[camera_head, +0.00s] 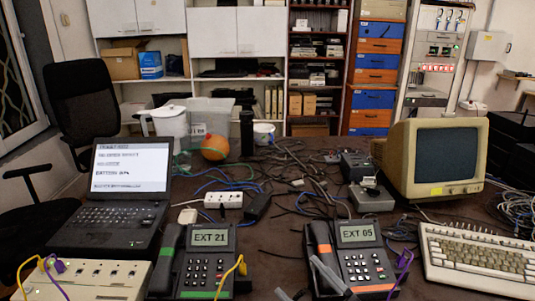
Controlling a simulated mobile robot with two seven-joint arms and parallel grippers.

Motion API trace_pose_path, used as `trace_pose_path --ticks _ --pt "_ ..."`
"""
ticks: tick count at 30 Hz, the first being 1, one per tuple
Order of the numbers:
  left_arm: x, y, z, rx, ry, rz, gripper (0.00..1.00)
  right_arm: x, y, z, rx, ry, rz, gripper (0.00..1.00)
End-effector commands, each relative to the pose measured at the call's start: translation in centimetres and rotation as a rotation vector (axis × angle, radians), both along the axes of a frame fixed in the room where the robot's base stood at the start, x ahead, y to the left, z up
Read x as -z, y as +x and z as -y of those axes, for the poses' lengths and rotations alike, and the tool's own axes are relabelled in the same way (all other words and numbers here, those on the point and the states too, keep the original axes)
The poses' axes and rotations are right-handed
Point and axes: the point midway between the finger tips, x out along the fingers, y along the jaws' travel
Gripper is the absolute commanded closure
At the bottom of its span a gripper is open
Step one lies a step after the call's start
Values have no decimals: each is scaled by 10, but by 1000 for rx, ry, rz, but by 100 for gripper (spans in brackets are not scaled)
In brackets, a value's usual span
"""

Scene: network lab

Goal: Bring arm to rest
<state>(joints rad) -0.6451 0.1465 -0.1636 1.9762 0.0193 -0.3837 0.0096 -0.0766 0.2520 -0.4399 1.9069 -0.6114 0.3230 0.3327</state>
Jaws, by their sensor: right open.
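My right gripper (297,275) comes in at the bottom edge, right of the middle. Its two grey fingers are spread apart with nothing between them. One finger overlaps the lower left of the desk phone marked EXT 05 (358,236), which has an orange-marked handset; I cannot tell whether they touch. The rest of my right arm is out of the frame. My left gripper and arm are not in view.
The dark table (272,232) holds a second phone marked EXT 21 (208,238), a laptop (130,167), a patch box (85,281), a keyboard (480,255), a CRT monitor (436,158) and tangled cables. A narrow clear strip lies between the phones.

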Motion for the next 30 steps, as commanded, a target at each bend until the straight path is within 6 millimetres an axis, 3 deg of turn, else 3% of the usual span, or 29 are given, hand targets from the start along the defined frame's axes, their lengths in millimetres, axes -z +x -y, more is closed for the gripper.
trace_pose_path --ticks 5,9,13,15,19,30 --pt "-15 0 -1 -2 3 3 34 85 -10 65 281 64 -432 30" --pt "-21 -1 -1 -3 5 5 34 157 -51 106 439 67 -762 30" --pt "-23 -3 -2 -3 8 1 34 203 -95 129 518 56 -993 30" --pt "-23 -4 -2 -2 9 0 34 217 -112 135 539 51 -1072 30" --pt "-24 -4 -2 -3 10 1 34 229 -128 140 555 47 -1142 30" --pt "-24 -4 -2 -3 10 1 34 230 -129 140 556 48 -1145 30"
